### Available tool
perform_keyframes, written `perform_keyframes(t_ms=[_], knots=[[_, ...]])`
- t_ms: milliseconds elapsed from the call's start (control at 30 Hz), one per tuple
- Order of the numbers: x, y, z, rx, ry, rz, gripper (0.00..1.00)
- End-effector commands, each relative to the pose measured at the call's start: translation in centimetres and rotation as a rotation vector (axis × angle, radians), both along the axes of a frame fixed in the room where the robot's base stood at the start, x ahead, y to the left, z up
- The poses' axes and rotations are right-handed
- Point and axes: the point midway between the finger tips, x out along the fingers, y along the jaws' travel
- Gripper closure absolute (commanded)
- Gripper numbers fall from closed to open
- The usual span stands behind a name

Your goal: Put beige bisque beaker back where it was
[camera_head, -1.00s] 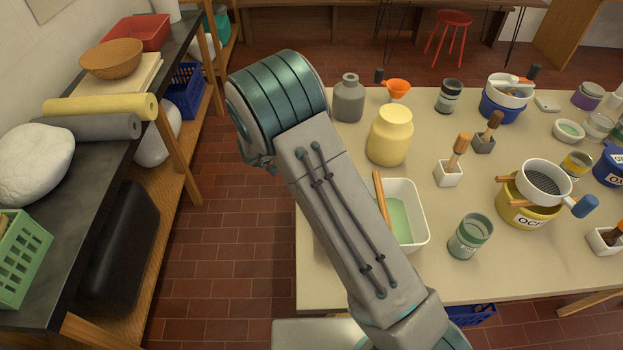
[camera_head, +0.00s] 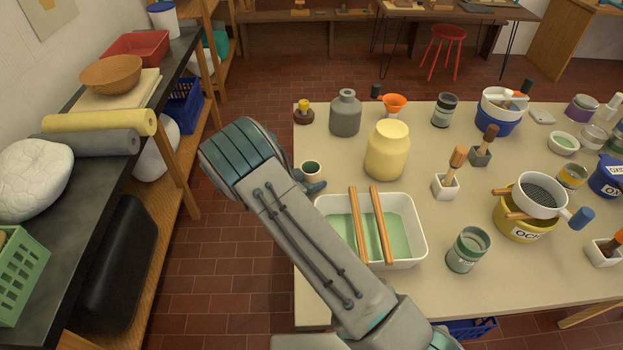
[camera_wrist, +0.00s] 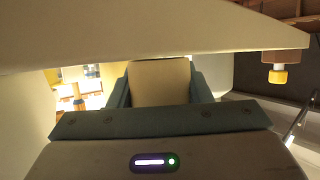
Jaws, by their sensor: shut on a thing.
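In the wrist view the beaker (camera_wrist: 160,80) is a plain beige shape between the two teal fingers. It looks upright. I cannot tell whether its base touches the table.
A white basin (camera_head: 420,245) of green liquid with two wooden sticks across it stands right of my arm. Bare table lies between the beaker and the grey bottle.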

Motion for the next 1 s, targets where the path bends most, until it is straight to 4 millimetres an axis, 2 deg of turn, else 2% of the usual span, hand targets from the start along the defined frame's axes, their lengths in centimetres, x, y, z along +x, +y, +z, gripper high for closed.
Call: perform_keyframes(t_ms=[333, 367, 400, 433, 800, 1000], knots=[[0.0, 0.0, -0.4, 0.000, 0.000, -0.001, 0.85], [0.0, 0.0, -0.3, 0.001, -0.001, 0.000, 0.50], [0.0, 0.0, -0.3, 0.001, -0.001, 0.000, 0.39], [0.0, 0.0, -0.3, 0.001, -0.001, 0.000, 0.34], [0.0, 0.0, 0.3, 0.001, -0.001, 0.001, 0.34], [-1.9, 2.7, 1.2, 0.004, -0.002, 0.003, 0.34]])
